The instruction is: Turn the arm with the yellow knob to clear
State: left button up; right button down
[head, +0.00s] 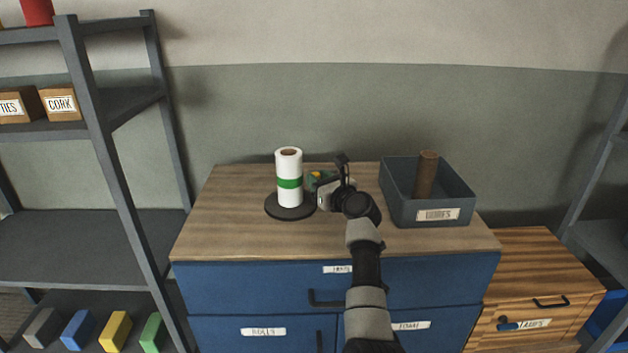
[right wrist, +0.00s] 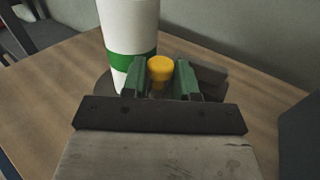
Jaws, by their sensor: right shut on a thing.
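The yellow knob (head: 315,174) is beside a white roll with a green band (head: 289,178), which stands upright on a dark round base (head: 291,212) on the wooden top. In the right wrist view the yellow knob (right wrist: 160,70) sits between the green fingers of my right gripper (right wrist: 161,80), which is shut on it. In the head view my right gripper (head: 318,182) is just right of the roll. The arm under the knob is mostly hidden by the gripper, so its angle cannot be told. A dark grey piece (right wrist: 210,77) shows behind the right finger. My left gripper is not in view.
A grey open bin (head: 428,208) with a brown cylinder (head: 427,175) stands on the right of the blue drawer cabinet (head: 255,285). Free wooden top (head: 225,220) lies left of the round base. Grey shelving (head: 100,130) stands at the left, and a lower wooden cabinet (head: 520,255) at the right.

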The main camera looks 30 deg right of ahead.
jog(key=shift+s+d+f+n+g+y, duration=0.1)
jog(key=shift+s+d+n+g+y, duration=0.15)
jog(key=shift+s+d+n+y, duration=0.65)
jog(key=shift+s+d+r+n+g+y, duration=0.15)
jog(key=shift+n+y, duration=0.5)
jog(key=shift+y, duration=0.8)
jog(key=shift+s+d+f+n+g+y, duration=0.15)
jog(key=shift+s+d+n+g+y, duration=0.15)
jog(key=shift+s+d+n+y, duration=0.6)
jog(key=shift+w+a+y, duration=0.25)
jog(key=shift+w+a, duration=0.1)
jog(key=shift+a, duration=0.1)
jog(key=c, duration=1.1)
grip_release()
jog(key=s+d+r, duration=0.1)
jog(key=s+r, duration=0.2)
jog(key=s+d+r, duration=0.2)
jog(key=s+r, duration=0.2)
jog(key=s+d+r, duration=0.1)
jog(key=s+r, duration=0.2)
jog(key=r, duration=0.1)
jog(key=shift+s+d+b, duration=0.35)
jog(key=shift+b, duration=0.05)
